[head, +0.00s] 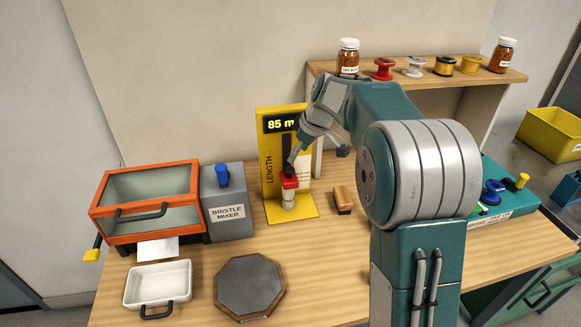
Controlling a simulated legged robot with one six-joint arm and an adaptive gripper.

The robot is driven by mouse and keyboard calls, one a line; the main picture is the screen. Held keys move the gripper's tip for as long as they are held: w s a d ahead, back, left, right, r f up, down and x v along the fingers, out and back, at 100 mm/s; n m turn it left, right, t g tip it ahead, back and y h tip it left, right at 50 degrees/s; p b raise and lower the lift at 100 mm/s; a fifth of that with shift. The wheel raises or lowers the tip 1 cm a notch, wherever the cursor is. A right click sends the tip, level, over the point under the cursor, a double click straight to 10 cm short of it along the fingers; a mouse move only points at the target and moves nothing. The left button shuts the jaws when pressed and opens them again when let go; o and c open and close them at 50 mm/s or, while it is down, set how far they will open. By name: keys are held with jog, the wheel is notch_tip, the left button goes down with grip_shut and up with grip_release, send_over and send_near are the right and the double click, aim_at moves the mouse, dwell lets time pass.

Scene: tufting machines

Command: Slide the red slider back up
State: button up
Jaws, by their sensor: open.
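The yellow length gauge (268,165) stands upright on the table at the middle, with a dark display reading "85 m" and a vertical dark slot. The red slider (289,181) sits low on the gauge, just above a pale cylindrical piece on the yellow base. My gripper (291,163) is at the slot, just above the red slider. It is open. Its fingertips are small here and partly merge with the dark slot, so I cannot tell whether they touch the slider. My arm hides part of the gauge's right side.
The orange-framed box (150,167) and the bristle mixer (228,212) stand left of the gauge. A white tray (133,303) and an octagonal dark pad (249,287) lie in front. A brown block (343,199) is right of the gauge. A shelf (428,79) with jars and spools is behind my arm.

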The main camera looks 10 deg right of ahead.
aim_at(290, 168)
jog(key=x, duration=0.6)
jog(key=shift+a+f, duration=0.15)
jog(key=shift+f, duration=0.15)
grip_shut()
